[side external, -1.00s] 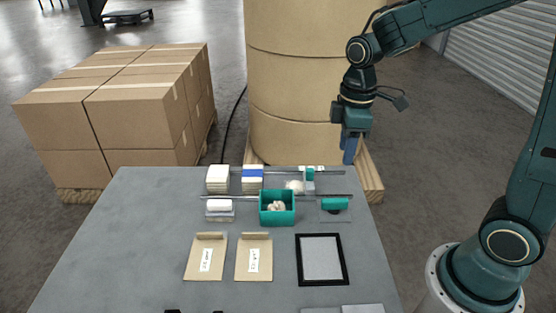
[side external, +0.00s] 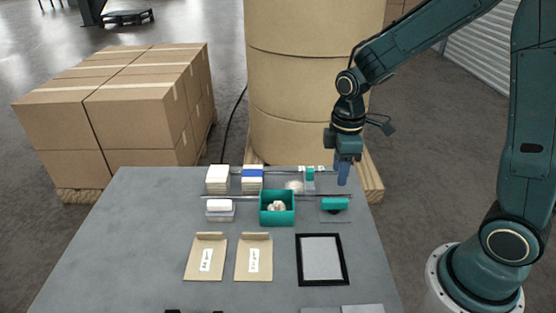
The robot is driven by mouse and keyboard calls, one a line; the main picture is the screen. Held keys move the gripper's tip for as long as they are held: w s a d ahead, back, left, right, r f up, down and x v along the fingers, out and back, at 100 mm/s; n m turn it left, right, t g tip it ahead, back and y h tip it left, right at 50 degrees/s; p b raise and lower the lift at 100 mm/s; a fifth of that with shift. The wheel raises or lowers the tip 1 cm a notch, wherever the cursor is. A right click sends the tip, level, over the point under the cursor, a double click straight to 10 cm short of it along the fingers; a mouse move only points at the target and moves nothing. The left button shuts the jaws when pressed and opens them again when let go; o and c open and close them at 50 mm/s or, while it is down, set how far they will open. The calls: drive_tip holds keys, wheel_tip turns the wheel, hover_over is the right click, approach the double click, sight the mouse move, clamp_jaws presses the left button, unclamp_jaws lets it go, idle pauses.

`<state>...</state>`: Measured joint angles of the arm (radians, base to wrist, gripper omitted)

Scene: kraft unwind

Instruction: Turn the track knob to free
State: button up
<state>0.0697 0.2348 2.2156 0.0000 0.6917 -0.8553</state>
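My gripper (side external: 343,180), with blue fingers, points down over the far right corner of the grey table. It is above and behind the right end of the rails, apart from the parts on them as far as I can see. Whether its fingers are open is too small to tell. A front rail (side external: 300,196) and a rear rail run across the back of the table. A teal block (side external: 335,203) sits at the right end of the front rail, and a smaller teal piece (side external: 310,173) is on the rear one. I cannot make out which part is the track knob or its setting.
A teal bin (side external: 277,221) with pale contents stands mid-rail. White stacks (side external: 217,179) are to its left. Two brown envelopes (side external: 206,260) and a black-framed grey pad (side external: 321,260) lie in front. Big paper rolls (side external: 300,90) stand behind the table.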

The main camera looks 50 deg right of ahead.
sight(335, 200)
drive_tip(key=shift+f, duration=4.4)
clamp_jaws()
